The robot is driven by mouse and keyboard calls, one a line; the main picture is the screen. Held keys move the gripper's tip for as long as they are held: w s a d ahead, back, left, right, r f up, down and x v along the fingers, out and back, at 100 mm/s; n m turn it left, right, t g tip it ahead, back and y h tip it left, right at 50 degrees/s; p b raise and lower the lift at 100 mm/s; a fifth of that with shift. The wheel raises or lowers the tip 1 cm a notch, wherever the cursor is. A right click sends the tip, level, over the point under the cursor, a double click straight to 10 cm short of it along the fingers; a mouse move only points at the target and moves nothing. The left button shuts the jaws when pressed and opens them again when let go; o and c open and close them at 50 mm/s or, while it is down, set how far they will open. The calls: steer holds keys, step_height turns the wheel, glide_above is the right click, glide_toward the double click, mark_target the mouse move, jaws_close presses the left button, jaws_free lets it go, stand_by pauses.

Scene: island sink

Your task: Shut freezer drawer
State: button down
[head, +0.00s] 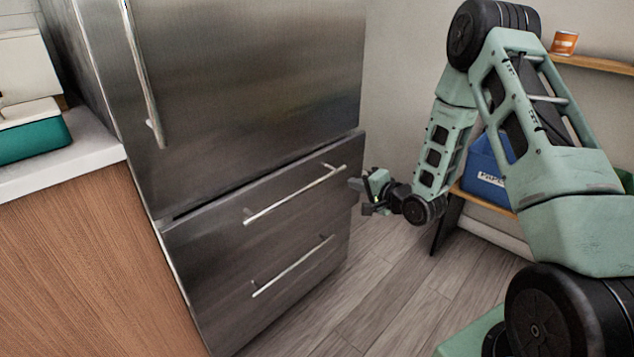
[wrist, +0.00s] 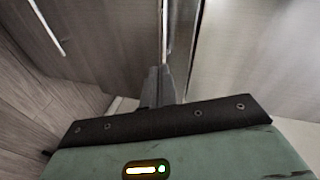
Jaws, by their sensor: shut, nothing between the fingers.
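The steel fridge (head: 240,80) stands at the left, with two drawers below its tall door. The upper drawer (head: 215,215) has a long bar handle (head: 295,195), and its front stands a little out from the door above, with a dark gap along its top edge. The lower drawer (head: 240,315) looks about level with the upper one. My gripper (head: 356,184) is beside the upper drawer's right end, close to the handle's right end; I cannot tell if it touches. In the wrist view, its fingers (wrist: 157,86) are together and empty, pointing at the steel fronts.
A wood-sided counter (head: 80,250) adjoins the fridge on the left. A wooden shelf with a blue box (head: 488,170) stands behind my arm, and an orange can (head: 564,43) sits on a higher shelf. The floor (head: 375,285) before the drawers is clear.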

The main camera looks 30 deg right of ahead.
steer(key=s+a+m+t+y, duration=0.1)
steer(key=s+a+t+y, duration=0.1)
steer(key=s, duration=0.1)
steer(key=y+b, duration=0.1)
steer(key=b, duration=0.2)
glide_toward(310, 164)
steer(key=x, duration=0.7)
steer(key=shift+d+f, duration=0.1)
steer(key=shift+f, duration=0.05)
steer(key=x, duration=0.3)
steer(key=shift+w, duration=0.4)
steer(key=shift+a, duration=0.25)
